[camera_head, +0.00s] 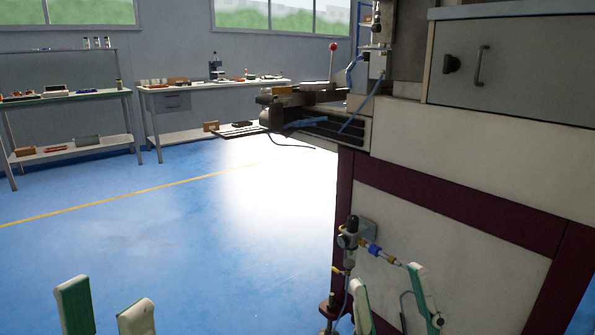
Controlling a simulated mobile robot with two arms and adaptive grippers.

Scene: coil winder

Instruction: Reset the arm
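My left gripper (106,300) shows at the bottom left, with its two pale green-edged fingertips apart and nothing between them. My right gripper (388,285) shows at the bottom right of centre, its fingertips also apart, with no held object visible. It is in front of the lower panel of the coil winder (455,235); I cannot tell whether it touches anything there. The rest of both arms is out of view.
The winder's tooling (300,95) and a red-knobbed lever (333,48) project at its left. A valve with hoses (349,238) sits near my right gripper. Workbenches (72,97) line the back wall. The blue floor (150,240) at the left is clear.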

